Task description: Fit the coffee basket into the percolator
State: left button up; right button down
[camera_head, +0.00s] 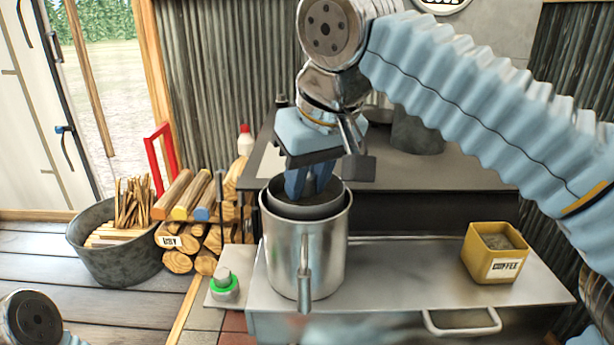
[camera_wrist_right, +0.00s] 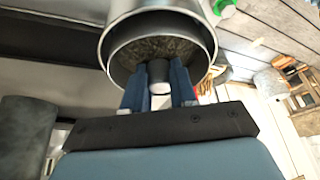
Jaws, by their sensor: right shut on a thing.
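The percolator (camera_head: 325,250) is a tall shiny metal pot with a handle on its front, upright on the metal shelf. The coffee basket (camera_head: 318,210) is a grey round cup at the percolator's mouth. Its rim stands a little above the pot's rim, and its lower part is hidden inside. My right gripper (camera_head: 309,187) points down, shut on the basket's central stem. The right wrist view shows the fingers (camera_wrist_right: 159,88) on either side of the stem, the basket (camera_wrist_right: 118,66) with dark contents, and the percolator's rim (camera_wrist_right: 213,45) around it. My left gripper is out of view.
A yellow coffee tin (camera_head: 482,262) stands on the shelf at right. A green-ringed button (camera_head: 225,287) is at the shelf's left. Firewood (camera_head: 195,240) and a metal tub (camera_head: 118,257) stand further left. A dark pot (camera_head: 418,132) sits behind on the stove top.

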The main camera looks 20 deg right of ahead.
jog(key=shift+f+b, duration=1.35)
jog(key=shift+f, duration=0.8)
dwell(1.3)
jog(key=shift+r+p, duration=0.2)
jog(key=shift+p, duration=0.15)
dwell(0.5)
jog(key=c, duration=0.8)
grip_release()
jog(key=shift+f, duration=0.1)
jog(key=shift+f+b, duration=0.2)
jog(key=shift+b, duration=0.2)
notch_tip(320, 180, up, 10)
jog(key=p, duration=0.6)
jog(key=shift+p, duration=0.3)
jog(key=shift+w, duration=0.1)
